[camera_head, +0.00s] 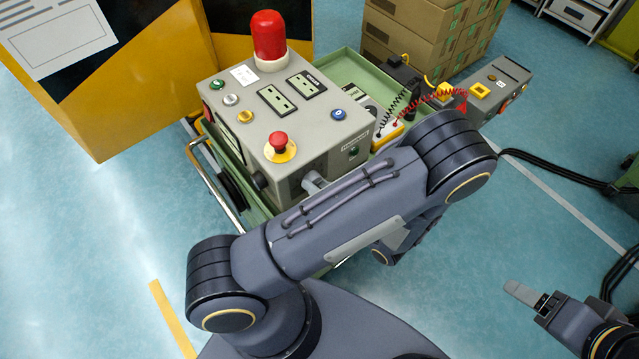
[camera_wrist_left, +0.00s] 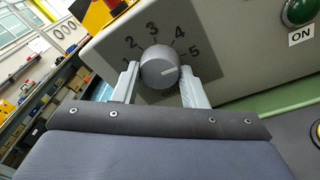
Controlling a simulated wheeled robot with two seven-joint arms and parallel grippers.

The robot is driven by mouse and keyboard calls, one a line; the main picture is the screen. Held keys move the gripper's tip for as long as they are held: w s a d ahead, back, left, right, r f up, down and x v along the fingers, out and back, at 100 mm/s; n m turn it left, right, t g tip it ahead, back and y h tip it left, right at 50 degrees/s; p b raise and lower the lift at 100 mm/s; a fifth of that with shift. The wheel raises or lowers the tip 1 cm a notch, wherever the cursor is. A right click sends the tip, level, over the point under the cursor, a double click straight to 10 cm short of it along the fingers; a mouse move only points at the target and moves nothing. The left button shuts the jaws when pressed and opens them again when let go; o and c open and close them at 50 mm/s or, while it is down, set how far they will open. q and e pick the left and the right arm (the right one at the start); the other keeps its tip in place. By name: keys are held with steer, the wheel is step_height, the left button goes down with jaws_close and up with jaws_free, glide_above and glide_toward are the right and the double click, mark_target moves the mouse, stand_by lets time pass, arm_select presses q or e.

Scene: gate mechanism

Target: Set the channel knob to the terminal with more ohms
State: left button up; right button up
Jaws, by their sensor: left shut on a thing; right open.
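The channel knob (camera_wrist_left: 160,67) is a grey round knob on the control box's front face, with numbers 1 to 5 around it. My left gripper (camera_wrist_left: 160,78) is shut on the knob, one finger on each side. In the head view, my left arm hides the knob and most of that gripper. The grey control box (camera_head: 290,115) stands on a green cart. A meter (camera_head: 388,128) with coiled red and black leads is behind it, partly hidden; no reading is legible. My right gripper (camera_head: 528,295) is open and empty at lower right.
A smaller grey box (camera_head: 497,88) is at the right. Cardboard boxes (camera_head: 415,40) stand behind. Floor around my right gripper is clear.

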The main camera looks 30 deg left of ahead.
arm_select(q)
steer(key=shift+f+m, duration=0.1)
steer(key=shift+m, duration=0.5)
steer(key=o, duration=1)
steer(key=shift+c, duration=0.2)
steer(key=v, duration=0.3)
steer(key=b+v, duration=0.1)
steer(key=v, duration=0.3)
steer(key=shift+f, duration=0.1)
steer(key=shift+s+d, duration=0.1)
steer(key=shift+d, duration=0.35)
